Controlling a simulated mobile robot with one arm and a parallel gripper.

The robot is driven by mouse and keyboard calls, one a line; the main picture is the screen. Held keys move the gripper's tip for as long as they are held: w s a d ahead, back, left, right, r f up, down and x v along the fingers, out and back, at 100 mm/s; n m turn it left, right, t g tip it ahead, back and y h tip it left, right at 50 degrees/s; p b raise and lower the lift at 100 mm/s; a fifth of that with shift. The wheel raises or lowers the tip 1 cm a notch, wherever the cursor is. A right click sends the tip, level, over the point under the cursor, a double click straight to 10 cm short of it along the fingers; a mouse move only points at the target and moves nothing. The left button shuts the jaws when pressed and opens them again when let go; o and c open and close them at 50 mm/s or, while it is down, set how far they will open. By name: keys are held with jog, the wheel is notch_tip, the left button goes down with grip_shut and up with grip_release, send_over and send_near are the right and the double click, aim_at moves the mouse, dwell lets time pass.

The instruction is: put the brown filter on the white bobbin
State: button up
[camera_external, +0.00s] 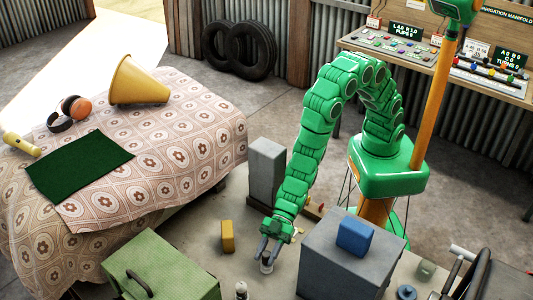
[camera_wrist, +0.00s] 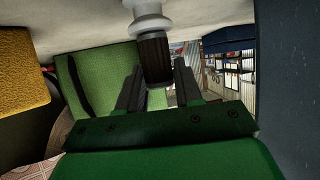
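My gripper (camera_external: 268,248) points down, low over the worktop, beside a small dark and pale item (camera_external: 267,265). In the wrist view its two dark fingers (camera_wrist: 158,78) are apart. The dark brown filter (camera_wrist: 153,62) lies between the fingertips in the picture, close to the left one, with a gap at the right one. The white bobbin (camera_wrist: 148,24) lines up with the filter's far end and seems to meet it; I cannot tell if they touch. A second small white-topped item (camera_external: 241,288) is at the lower picture edge.
A grey box (camera_external: 335,262) with a blue block (camera_external: 354,236) on it stands close right of my gripper. A yellow block (camera_external: 227,236) and a green toolbox (camera_external: 165,272) are to the left. A tall grey block (camera_external: 267,170) stands behind. Bare worktop (camera_external: 205,235) lies between.

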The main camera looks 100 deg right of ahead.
jog(key=o, duration=0.4)
jog(key=shift+c, duration=0.2)
jog(key=shift+r, duration=0.2)
jog(key=v, duration=1.2)
dwell(0.3)
